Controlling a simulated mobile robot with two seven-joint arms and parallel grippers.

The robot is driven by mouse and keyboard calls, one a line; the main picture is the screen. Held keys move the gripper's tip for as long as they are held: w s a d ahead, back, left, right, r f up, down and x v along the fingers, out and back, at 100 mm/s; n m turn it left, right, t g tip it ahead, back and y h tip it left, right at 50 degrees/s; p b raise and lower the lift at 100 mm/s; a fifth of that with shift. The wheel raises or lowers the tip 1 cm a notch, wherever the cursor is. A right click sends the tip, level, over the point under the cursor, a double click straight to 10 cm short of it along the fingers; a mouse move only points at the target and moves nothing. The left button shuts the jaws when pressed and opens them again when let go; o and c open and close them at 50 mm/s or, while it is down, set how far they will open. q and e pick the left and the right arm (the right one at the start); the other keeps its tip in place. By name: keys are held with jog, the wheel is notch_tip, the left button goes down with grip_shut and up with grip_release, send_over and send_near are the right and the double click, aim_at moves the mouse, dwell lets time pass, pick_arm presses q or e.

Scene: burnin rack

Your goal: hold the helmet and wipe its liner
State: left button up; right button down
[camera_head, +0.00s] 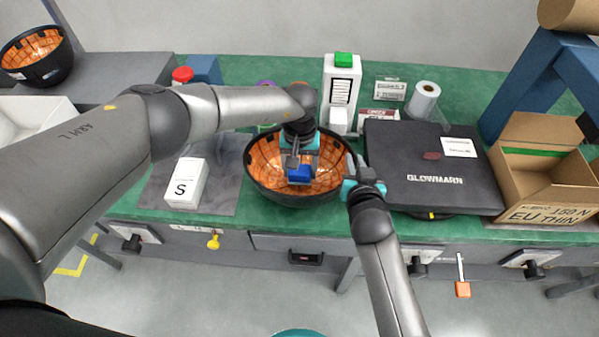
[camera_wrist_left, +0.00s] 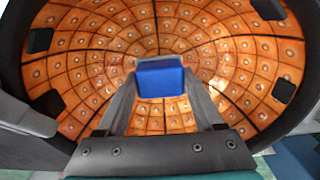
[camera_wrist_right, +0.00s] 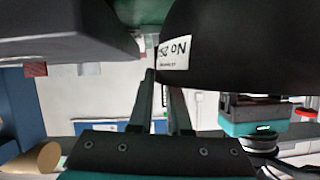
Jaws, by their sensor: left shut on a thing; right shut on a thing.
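The helmet (camera_head: 256,184) lies upturned on the green bench, its black shell down and its orange tiled liner (camera_head: 263,158) facing up. My left gripper (camera_head: 300,165) is inside the bowl, shut on a blue wiping block (camera_head: 299,174). In the left wrist view the block (camera_wrist_left: 160,78) sits between the fingertips in front of the liner (camera_wrist_left: 95,55); whether it touches the liner is unclear. My right gripper (camera_head: 352,172) is shut on the helmet's right rim. In the right wrist view the black shell (camera_wrist_right: 240,45) with a white label is at the fingertips (camera_wrist_right: 160,85).
A black GLOWMARN case (camera_head: 425,185) lies close right of the helmet, with an open cardboard box (camera_head: 545,175) beyond. A white S box (camera_head: 187,183) stands left on a grey mat (camera_head: 220,200). Another orange-lined helmet (camera_head: 38,72) is far left. A green-topped white device (camera_head: 343,90) stands behind.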

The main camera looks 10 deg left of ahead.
jog(key=shift+f, duration=0.1)
pick_arm(q)
notch_tip(320, 180, up, 12)
dwell(0.8)
pick_arm(e)
jog(key=c, duration=0.8)
grip_release()
jog(key=shift+s, duration=0.1)
jog(key=v, duration=1.2)
